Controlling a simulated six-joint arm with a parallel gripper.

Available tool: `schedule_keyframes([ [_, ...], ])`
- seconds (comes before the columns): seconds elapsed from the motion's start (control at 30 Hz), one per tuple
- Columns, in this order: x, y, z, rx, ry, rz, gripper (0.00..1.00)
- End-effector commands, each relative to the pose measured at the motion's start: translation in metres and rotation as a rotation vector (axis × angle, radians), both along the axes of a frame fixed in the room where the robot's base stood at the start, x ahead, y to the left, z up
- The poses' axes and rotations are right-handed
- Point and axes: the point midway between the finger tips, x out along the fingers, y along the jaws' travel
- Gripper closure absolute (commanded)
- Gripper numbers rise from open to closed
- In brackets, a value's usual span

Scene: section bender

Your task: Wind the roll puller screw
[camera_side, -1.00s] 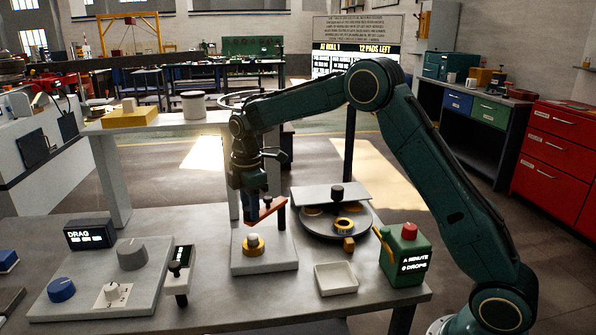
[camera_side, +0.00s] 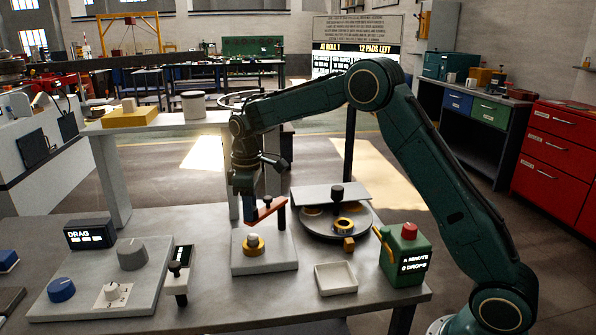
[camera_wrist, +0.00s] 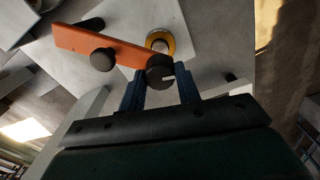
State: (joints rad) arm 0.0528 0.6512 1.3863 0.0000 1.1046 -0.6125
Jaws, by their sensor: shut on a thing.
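An orange bar (camera_side: 266,211) is held above a pale base plate (camera_side: 276,261), near an upright black post (camera_side: 281,217). It also shows in the wrist view (camera_wrist: 84,43), with a black knob (camera_wrist: 103,59) on it. My gripper (camera_side: 249,209) is at the bar's left end. In the wrist view its blue fingers (camera_wrist: 160,86) are shut on a round black screw head (camera_wrist: 160,70) with a pale mark. The screw's lower end is hidden.
A round dark turntable (camera_side: 318,229) with yellow rings stands right of the plate. A white tray (camera_side: 336,278) and a green box with a red button (camera_side: 405,254) are in front and to the right. A grey dial panel (camera_side: 100,284) lies left.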

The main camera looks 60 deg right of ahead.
Motion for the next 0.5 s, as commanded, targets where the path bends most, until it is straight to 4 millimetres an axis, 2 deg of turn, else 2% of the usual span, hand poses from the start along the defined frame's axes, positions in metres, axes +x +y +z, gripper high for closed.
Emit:
schedule_keyframes([
  [0.5, 0.0003, -0.0003, 0.0006, 0.0, -0.002, -0.492, 0.9],
])
